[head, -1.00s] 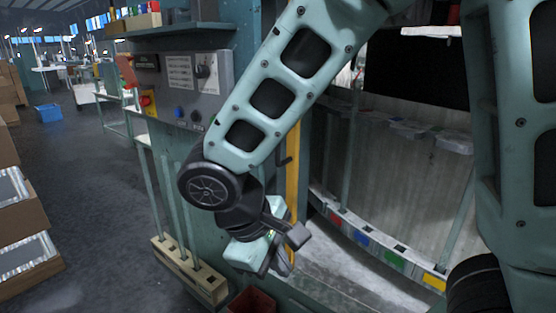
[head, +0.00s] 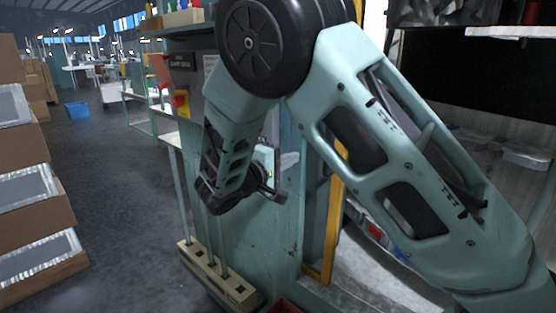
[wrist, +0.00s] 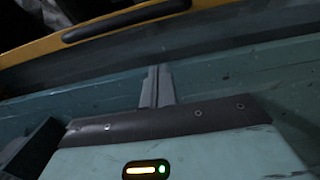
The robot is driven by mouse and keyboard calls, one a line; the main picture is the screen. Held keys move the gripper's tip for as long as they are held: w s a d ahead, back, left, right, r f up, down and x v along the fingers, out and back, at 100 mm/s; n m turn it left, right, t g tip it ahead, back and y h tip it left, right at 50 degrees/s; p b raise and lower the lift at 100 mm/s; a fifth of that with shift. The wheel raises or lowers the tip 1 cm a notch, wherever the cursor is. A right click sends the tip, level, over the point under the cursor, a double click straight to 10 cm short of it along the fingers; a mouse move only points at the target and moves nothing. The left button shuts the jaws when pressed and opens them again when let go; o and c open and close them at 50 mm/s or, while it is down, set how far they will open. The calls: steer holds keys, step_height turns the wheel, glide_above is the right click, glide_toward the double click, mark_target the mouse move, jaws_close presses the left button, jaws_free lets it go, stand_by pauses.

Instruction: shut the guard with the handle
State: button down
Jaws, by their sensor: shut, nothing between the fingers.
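The guard's yellow edge (head: 334,225) stands upright beside the machine's opening in the head view, partly behind my arm. The opening to its right is uncovered, so the guard looks open. In the wrist view the yellow edge (wrist: 100,32) crosses the top, with the dark bar handle (wrist: 125,19) on it. The handle is not clearly visible in the head view. My gripper (wrist: 158,75) is shut and empty, its fingers pointing toward the yellow edge and apart from the handle. In the head view my gripper (head: 289,161) is left of the yellow edge, in front of the teal panel.
A wooden block with upright rods (head: 217,276) stands low at the left. A control panel with a red switch (head: 180,101) is above it. Boxes with trays (head: 35,195) line the left side. The floor (head: 120,190) between is clear.

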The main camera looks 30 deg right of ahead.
steer(key=shift+s+d+p, duration=0.4)
steer(key=shift+s+d, duration=0.05)
steer(key=shift+d, duration=0.35)
steer(key=shift+s+d+p, duration=0.4)
steer(key=shift+s+d, duration=0.05)
steer(key=shift+d, duration=0.4)
steer(key=shift+s+d+p, duration=0.4)
steer(key=shift+s+d, duration=0.05)
steer(key=shift+d, duration=0.35)
